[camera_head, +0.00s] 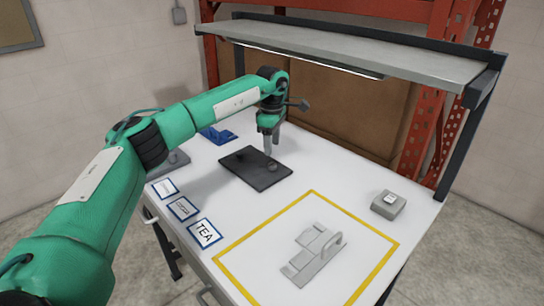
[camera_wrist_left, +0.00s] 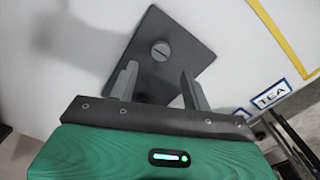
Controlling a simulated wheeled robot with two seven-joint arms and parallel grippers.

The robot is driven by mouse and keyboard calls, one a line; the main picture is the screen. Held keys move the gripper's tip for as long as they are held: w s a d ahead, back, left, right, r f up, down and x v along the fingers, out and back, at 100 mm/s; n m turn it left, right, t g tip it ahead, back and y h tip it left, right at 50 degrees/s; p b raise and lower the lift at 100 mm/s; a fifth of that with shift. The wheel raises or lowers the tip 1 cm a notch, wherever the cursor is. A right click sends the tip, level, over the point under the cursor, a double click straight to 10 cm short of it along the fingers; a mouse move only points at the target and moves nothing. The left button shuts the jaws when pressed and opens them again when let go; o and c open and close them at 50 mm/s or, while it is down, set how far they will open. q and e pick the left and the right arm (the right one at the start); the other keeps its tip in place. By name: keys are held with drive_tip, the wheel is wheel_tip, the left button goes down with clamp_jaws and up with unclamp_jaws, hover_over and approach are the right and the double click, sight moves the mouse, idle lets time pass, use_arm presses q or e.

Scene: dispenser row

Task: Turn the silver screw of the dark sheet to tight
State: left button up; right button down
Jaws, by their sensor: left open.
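The dark sheet (camera_head: 262,180) lies flat on the white table; it also shows in the left wrist view (camera_wrist_left: 190,47). The silver screw (camera_wrist_left: 161,51) stands on the sheet, a round head with a slot running roughly left to right. In the head view the screw is hard to make out beside the fingers. My left gripper (camera_head: 268,151) points down over the sheet. In the left wrist view its two fingers (camera_wrist_left: 158,72) are spread apart, with the screw head just beyond the tips and between their lines. Nothing is between the fingers. My right gripper is not in view.
A blue object (camera_head: 218,135) stands behind the sheet. Label cards, one reading TEA (camera_head: 205,232), line the front left. A yellow outline (camera_head: 375,268) surrounds a grey fixture (camera_head: 313,254). A grey box (camera_head: 388,204) stands at right. A shelf (camera_head: 345,48) overhangs the back.

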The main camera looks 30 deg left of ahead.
use_arm(q)
wheel_tip(320, 180, up, 8)
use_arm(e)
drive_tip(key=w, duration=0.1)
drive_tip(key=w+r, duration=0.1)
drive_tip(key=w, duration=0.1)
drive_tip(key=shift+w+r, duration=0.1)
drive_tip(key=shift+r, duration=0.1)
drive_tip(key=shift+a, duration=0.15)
